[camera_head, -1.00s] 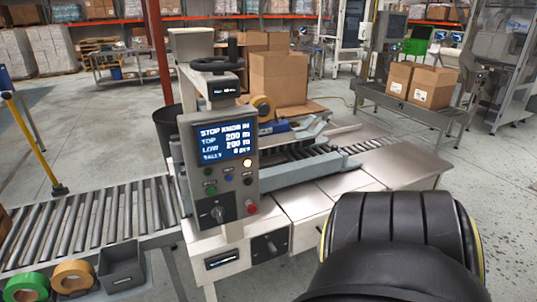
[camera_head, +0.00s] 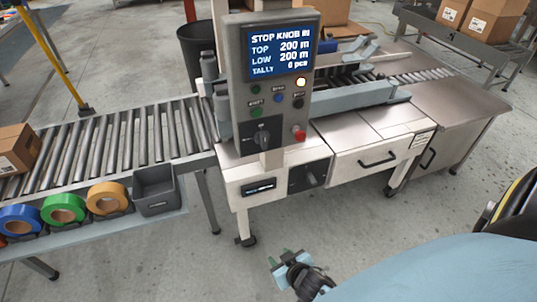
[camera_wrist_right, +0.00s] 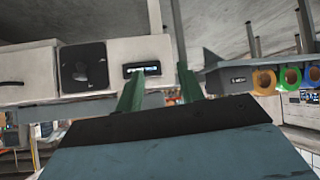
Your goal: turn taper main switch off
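The taper (camera_head: 372,134) has a grey control panel with a lit screen (camera_head: 280,51) reading "STOP KNOB IN". A rotary switch (camera_head: 262,138) sits low on the panel, beside a red knob (camera_head: 299,134). A second rotary switch on a black square plate (camera_head: 308,177) is on the cabinet front; it also shows in the right wrist view (camera_wrist_right: 84,67), which looks upside down. I cannot read either switch's setting. My right gripper (camera_head: 287,259) is open and empty, below and in front of the cabinet. Its green fingers show apart in the wrist view (camera_wrist_right: 160,90). My left gripper is not in view.
A small display (camera_head: 259,187) is left of the plate switch, and a drawer with a black handle (camera_head: 378,159) is right of it. A roller conveyor (camera_head: 120,140), tape rolls (camera_head: 63,208) and a grey bin (camera_head: 155,190) are at left. The floor in front is clear.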

